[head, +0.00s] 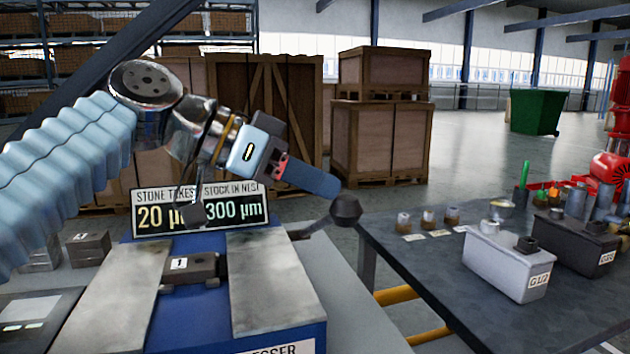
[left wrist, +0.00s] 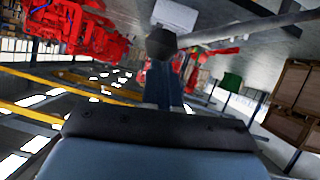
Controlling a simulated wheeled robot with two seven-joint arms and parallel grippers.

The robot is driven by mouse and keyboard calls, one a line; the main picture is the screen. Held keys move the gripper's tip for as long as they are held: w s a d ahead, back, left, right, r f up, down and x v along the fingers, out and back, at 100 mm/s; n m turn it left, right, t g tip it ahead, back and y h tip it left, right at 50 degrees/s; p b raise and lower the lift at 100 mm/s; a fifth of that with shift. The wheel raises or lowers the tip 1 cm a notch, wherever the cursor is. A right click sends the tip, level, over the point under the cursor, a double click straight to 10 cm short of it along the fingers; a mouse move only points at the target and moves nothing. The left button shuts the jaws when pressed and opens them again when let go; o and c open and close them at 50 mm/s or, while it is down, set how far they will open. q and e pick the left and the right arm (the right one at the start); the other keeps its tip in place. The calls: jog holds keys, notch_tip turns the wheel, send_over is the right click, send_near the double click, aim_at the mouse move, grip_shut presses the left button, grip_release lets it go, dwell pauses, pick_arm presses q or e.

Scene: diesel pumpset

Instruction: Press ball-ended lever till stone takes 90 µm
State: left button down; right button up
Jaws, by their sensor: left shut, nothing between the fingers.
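The ball-ended lever has a dark ball (head: 346,210) at the right of the blue dresser (head: 200,310), its arm running down left to the machine. The ball also shows in the left wrist view (left wrist: 161,43), just beyond my fingertips. My left gripper (head: 328,186) is shut and empty, its blue fingers just above and left of the ball; I cannot tell whether they touch. The display (head: 200,210) reads stone takes 20 µm and stock in nest 300 µm; my arm partly covers it. A grey block marked 1 (head: 190,268) sits between two metal plates.
A dark table (head: 450,290) at right holds a pale bin (head: 505,262), a dark bin (head: 570,245) and several small parts. Grey blocks (head: 88,247) lie at left. Wooden crates (head: 380,140) stand behind. Open air lies between the lever and the table.

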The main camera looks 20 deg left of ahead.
pick_arm(q)
jog(key=s+d+f+m+t+y+b, duration=0.1)
jog(key=s+f+b, duration=0.3)
jog(key=f+b, duration=0.4)
jog(key=d+m+b, duration=0.1)
jog(key=b, duration=0.2)
jog(key=shift+d+f+t, duration=0.15)
jog(key=shift+d+t, duration=0.15)
jog(key=shift+t, duration=0.1)
pick_arm(e)
notch_tip(320, 180, down, 11)
jog(key=d, duration=0.2)
jog(key=shift+w, duration=0.45)
jog(key=shift+d, duration=0.1)
pick_arm(q)
jog(key=r+p, duration=0.4)
jog(key=shift+s+a, duration=0.2)
jog(key=shift+s, duration=0.2)
jog(key=v, duration=1)
jog(key=shift+p, duration=0.3)
pick_arm(e)
jog(key=r, duration=0.1)
jog(key=s+a+r, duration=0.1)
jog(key=a+r, duration=0.1)
jog(key=r, duration=0.1)
jog(key=shift+s, duration=0.4)
pick_arm(q)
jog(key=shift+s+a, duration=0.1)
jog(key=shift+s, duration=0.05)
